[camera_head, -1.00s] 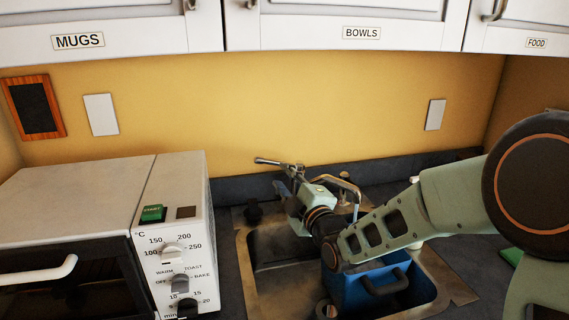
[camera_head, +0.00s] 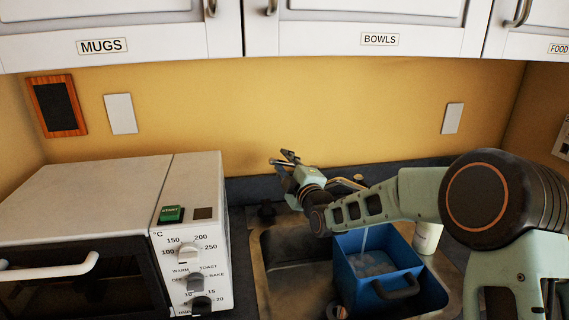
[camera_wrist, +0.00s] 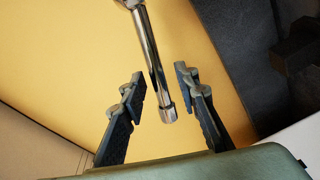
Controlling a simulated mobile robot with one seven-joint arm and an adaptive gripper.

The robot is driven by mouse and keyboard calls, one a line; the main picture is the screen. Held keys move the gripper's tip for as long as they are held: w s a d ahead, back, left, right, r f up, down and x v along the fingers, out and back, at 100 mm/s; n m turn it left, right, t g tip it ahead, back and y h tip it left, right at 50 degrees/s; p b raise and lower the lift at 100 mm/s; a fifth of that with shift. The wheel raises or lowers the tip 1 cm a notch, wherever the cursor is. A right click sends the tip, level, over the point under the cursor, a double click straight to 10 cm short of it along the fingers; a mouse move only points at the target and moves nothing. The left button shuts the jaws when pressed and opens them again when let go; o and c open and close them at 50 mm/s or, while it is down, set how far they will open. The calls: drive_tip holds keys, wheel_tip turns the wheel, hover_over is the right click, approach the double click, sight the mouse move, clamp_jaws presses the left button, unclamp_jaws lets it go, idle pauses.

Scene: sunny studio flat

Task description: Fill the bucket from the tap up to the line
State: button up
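The blue bucket (camera_head: 354,292) stands in the sink, its dark handle towards me. A thin stream of water (camera_head: 365,239) falls into it, and a greyish water surface shows low inside. I cannot make out the fill line. The tap's spout (camera_head: 347,183) is partly hidden behind my arm. My gripper (camera_head: 289,163) is at the tap, left of the spout. In the wrist view my gripper (camera_wrist: 163,88) is open, with the chrome tap lever (camera_wrist: 152,52) between its fingers and a gap on both sides.
A toaster oven (camera_head: 95,198) stands on the counter left of the sink (camera_head: 262,285). A white bottle-like object (camera_head: 427,238) stands right of the bucket. Cabinets labelled MUGS (camera_head: 101,46) and BOWLS (camera_head: 380,40) hang above. The left part of the sink is empty.

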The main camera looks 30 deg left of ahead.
drive_tip(key=shift+c, duration=0.3)
clamp_jaws()
drive_tip(key=shift+s+a+f+n+b, duration=0.1)
drive_tip(key=shift+f+n+b, duration=0.25)
drive_tip(key=shift+b, duration=0.4)
drive_tip(key=shift+f+n+b, duration=0.35)
drive_tip(key=shift+b, duration=0.7)
drive_tip(key=shift+o, duration=0.3)
unclamp_jaws()
drive_tip(key=shift+r, duration=0.1)
